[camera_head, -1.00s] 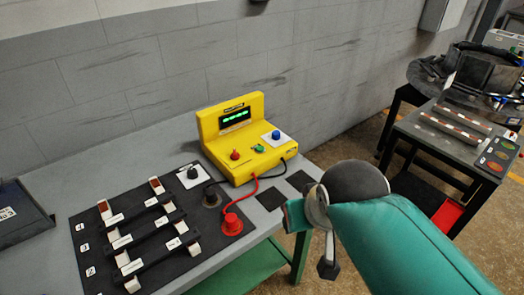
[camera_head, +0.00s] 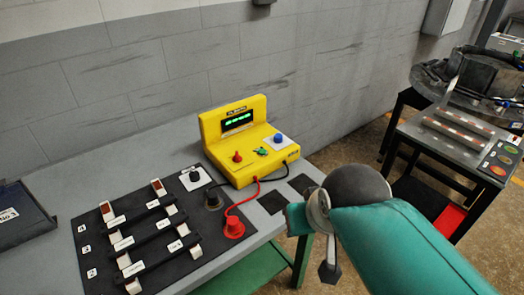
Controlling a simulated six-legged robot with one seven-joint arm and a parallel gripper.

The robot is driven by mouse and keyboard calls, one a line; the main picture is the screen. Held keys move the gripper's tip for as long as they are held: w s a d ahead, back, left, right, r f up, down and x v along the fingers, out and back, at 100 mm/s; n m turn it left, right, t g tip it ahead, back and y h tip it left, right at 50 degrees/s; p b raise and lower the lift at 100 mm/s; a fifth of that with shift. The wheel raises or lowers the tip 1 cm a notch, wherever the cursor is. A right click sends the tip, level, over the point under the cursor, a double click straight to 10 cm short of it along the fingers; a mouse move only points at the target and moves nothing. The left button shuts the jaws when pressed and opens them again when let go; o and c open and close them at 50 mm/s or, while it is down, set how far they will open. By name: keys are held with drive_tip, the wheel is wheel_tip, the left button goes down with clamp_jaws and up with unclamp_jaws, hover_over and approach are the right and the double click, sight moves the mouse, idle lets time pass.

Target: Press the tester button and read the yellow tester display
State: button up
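The yellow tester (camera_head: 225,152) stands on the grey workbench (camera_head: 258,219) against the wall. Its dark display (camera_head: 237,122) is lit with small green characters, too small to read. A blue round button (camera_head: 279,138) sits on a white plate at the right of its sloped top. A red knob (camera_head: 237,157) and a green knob (camera_head: 262,151) are beside it. A black lead and a red lead run from the tester to the mat. My teal arm or limb shows at lower right, apart from the tester. No gripper fingers can be made out.
A black mat (camera_head: 105,238) holds several labelled bars on white supports, a black plug (camera_head: 212,198) and a red plug (camera_head: 234,229). A dark box (camera_head: 22,215) is at left, another bench (camera_head: 459,153) at right.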

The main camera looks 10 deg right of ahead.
clamp_jaws()
idle(1.4)
